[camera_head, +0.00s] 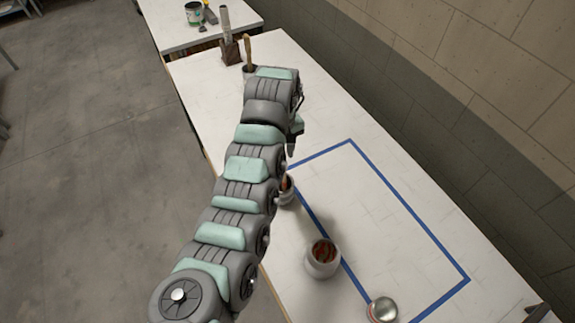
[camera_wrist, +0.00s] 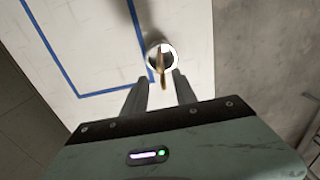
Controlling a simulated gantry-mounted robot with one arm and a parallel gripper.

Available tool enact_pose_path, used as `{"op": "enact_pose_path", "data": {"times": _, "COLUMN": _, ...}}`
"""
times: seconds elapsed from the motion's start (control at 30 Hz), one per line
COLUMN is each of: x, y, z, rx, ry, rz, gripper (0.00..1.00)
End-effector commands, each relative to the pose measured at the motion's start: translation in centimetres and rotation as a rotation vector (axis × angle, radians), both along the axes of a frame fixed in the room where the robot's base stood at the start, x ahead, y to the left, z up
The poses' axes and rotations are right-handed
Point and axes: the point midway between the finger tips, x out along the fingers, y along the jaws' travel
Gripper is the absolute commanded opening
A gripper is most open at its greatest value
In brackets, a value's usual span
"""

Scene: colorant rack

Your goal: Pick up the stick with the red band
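No red band can be made out in either view. In the wrist view, a tan wooden stick (camera_wrist: 161,62) stands in a round pale-rimmed jar (camera_wrist: 151,58). The two fingers of my gripper (camera_wrist: 161,79) are apart, with the stick's near end in the gap between them; I cannot tell whether they touch it. In the head view, my arm hides most of my gripper and part of a jar (camera_head: 287,191) beside the blue tape. Another wooden stick (camera_head: 249,47) stands upright at the far end of the table, its container partly hidden by my arm.
An open jar with brown contents (camera_head: 322,258) and a round tin (camera_head: 382,309) stand near the blue tape outline (camera_head: 408,208). A dark brown block (camera_head: 230,53) holding a grey upright piece stands at the far end. The taped area is mostly clear; a wall borders the right.

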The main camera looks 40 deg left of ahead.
Motion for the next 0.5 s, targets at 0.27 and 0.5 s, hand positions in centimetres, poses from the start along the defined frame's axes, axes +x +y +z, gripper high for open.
{"op": "enact_pose_path", "data": {"times": 0.27, "x": -0.2, "y": 0.0, "z": -2.4, "rx": -0.003, "ry": 0.007, "rz": 0.001, "gripper": 0.34}}
{"op": "enact_pose_path", "data": {"times": 0.5, "x": -0.2, "y": -0.1, "z": -5.3, "rx": -0.002, "ry": 0.007, "rz": -0.001, "gripper": 0.34}}
